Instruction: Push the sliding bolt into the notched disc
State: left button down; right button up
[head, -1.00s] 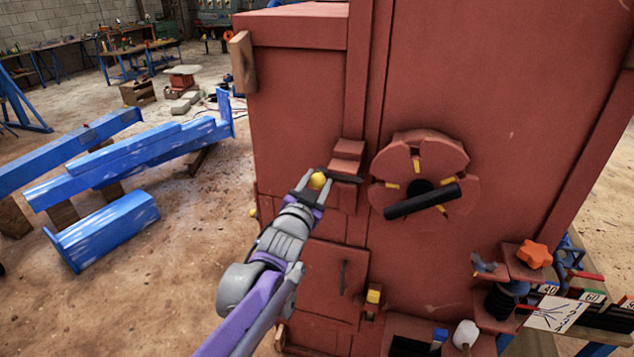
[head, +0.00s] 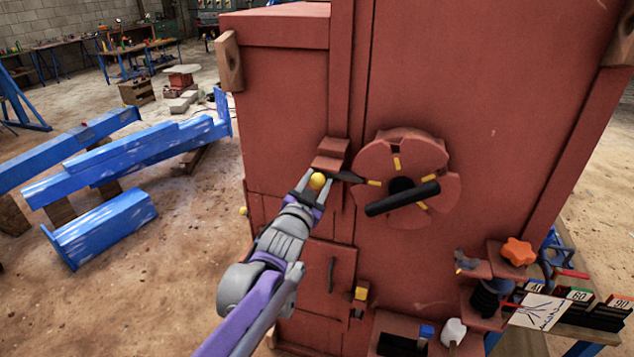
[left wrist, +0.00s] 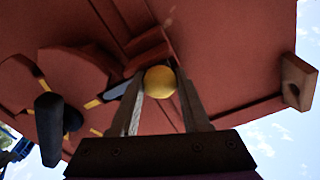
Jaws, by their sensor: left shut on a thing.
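My left gripper (head: 316,184) is shut on the yellow ball knob (head: 318,180) of the sliding bolt. The knob also shows between the fingers in the left wrist view (left wrist: 160,82). The bolt's dark flat bar (head: 347,177) sticks out from a red guide block (head: 331,152) toward the notched disc (head: 397,160). Its tip is at the disc's left edge, by a notch with a yellow mark; I cannot tell how deep it sits. The disc is red, with several yellow marks and a black handle (head: 402,199) pointing up to the right. My right gripper is not in view.
The red machine housing (head: 450,90) fills the middle and right. A small hatch with a dark handle (head: 331,274) is below the bolt. An orange star knob (head: 517,251) and numbered cards (head: 578,296) are at lower right. Blue beams (head: 100,225) lie on the floor at left.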

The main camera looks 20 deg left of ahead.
pick_arm(q)
jog(key=shift+d, duration=0.15)
jog(key=c, duration=0.7)
grip_release()
jog(key=o, duration=0.3)
jog(key=shift+d, duration=0.2)
jog(key=shift+a, duration=0.1)
jog(key=shift+s+a, duration=0.1)
jog(key=shift+s, duration=0.1)
jog(key=s+b, duration=0.1)
jog(key=s, duration=0.9)
jog(key=shift+s+a, duration=0.1)
jog(key=shift+s, duration=0.15)
jog(key=shift+f, duration=0.1)
